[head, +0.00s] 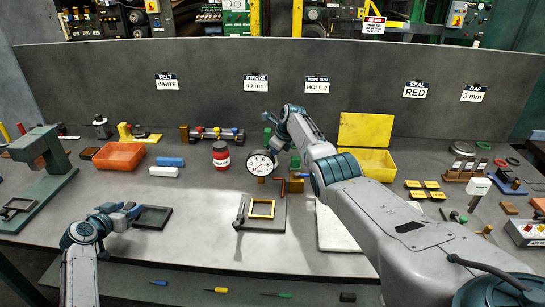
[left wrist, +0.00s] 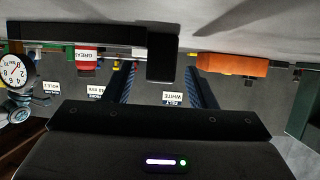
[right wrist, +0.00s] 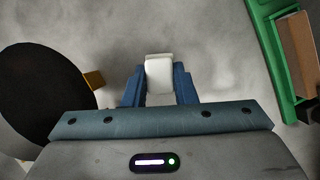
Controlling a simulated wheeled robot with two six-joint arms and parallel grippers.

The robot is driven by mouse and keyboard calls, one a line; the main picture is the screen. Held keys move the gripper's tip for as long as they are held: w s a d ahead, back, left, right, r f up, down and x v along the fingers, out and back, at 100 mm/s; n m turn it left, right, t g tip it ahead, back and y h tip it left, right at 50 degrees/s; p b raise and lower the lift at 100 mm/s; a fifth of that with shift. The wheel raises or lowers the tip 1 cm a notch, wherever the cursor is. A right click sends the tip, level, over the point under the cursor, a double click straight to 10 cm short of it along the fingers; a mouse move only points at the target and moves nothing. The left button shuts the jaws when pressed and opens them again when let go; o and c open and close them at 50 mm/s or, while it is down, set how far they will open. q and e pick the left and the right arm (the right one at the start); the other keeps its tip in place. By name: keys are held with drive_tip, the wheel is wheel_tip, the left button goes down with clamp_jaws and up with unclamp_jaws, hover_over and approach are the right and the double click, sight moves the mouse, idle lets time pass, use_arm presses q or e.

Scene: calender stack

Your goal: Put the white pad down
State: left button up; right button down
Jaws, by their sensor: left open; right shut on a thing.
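My right gripper (head: 272,143) is shut on a small white pad (right wrist: 158,72), which shows between its fingers in the right wrist view, above the grey bench. In the head view the held pad cannot be made out; the gripper is behind the dial gauge (head: 260,164). Another white piece (head: 163,172) lies on the bench beside a blue one (head: 170,161). My left gripper (head: 128,209) is open and empty, low over the bench by a dark square frame (head: 153,217). Its two fingers stand apart in the left wrist view (left wrist: 162,85).
An orange bin (head: 119,156) and a red can (head: 221,156) stand left of the gauge. A yellow open box (head: 366,160) stands behind my right arm. A label reading WHITE (head: 166,82) is on the back panel.

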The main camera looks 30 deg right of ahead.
drive_tip(key=shift+f, duration=0.3)
drive_tip(key=shift+f, duration=0.1)
drive_tip(key=c, duration=1.2)
unclamp_jaws()
drive_tip(key=shift+o, duration=0.2)
drive_tip(key=v, duration=1.2)
